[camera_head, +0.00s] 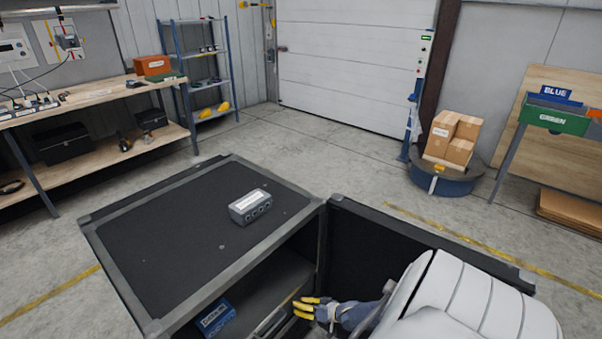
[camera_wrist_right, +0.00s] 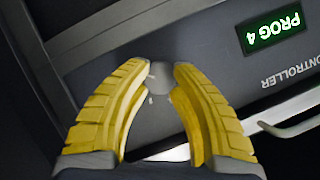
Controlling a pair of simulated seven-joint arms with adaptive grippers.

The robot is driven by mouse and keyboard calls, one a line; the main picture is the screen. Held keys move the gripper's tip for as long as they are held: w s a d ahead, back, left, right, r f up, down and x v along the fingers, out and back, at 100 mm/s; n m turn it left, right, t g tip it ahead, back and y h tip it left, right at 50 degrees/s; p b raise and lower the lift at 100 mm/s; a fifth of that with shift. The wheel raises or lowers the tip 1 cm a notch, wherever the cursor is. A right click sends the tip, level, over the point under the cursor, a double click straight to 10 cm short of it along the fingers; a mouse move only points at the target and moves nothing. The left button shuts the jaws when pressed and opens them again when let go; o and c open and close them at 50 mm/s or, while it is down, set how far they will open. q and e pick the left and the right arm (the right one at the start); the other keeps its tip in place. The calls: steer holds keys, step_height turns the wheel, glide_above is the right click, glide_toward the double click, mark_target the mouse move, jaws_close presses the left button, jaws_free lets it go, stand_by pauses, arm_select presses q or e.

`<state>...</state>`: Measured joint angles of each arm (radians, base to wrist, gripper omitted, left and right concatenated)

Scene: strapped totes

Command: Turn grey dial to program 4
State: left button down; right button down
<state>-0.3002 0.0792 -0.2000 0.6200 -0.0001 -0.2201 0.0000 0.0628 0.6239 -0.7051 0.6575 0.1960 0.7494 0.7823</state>
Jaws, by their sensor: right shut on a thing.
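My right gripper (camera_head: 306,308) reaches into the open front of a dark cabinet. In the right wrist view its yellow fingers (camera_wrist_right: 160,74) are shut on the grey dial (camera_wrist_right: 160,82), a small round knob on a dark grey controller panel (camera_wrist_right: 215,85). The fingers hide part of the dial's sides. A green-lit display (camera_wrist_right: 272,28) on the panel reads "PROG 4", upside down in this view. The word "CONTROLLER" is printed beside it. My left gripper is not in view.
The cabinet's top (camera_head: 160,235) carries a grey box with ports (camera_head: 250,206). Its open door (camera_head: 365,240) stands right of the opening, close to my arm. A blue box (camera_head: 215,318) sits inside at the left. A pale bar handle (camera_wrist_right: 290,123) runs near the panel.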

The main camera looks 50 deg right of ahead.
steer(key=shift+m+y, duration=0.4)
stand_by(0.3)
steer(key=c, duration=1)
jaws_free()
steer(key=shift+o, duration=0.2)
steer(key=v, duration=1.2)
steer(key=shift+f, duration=0.1)
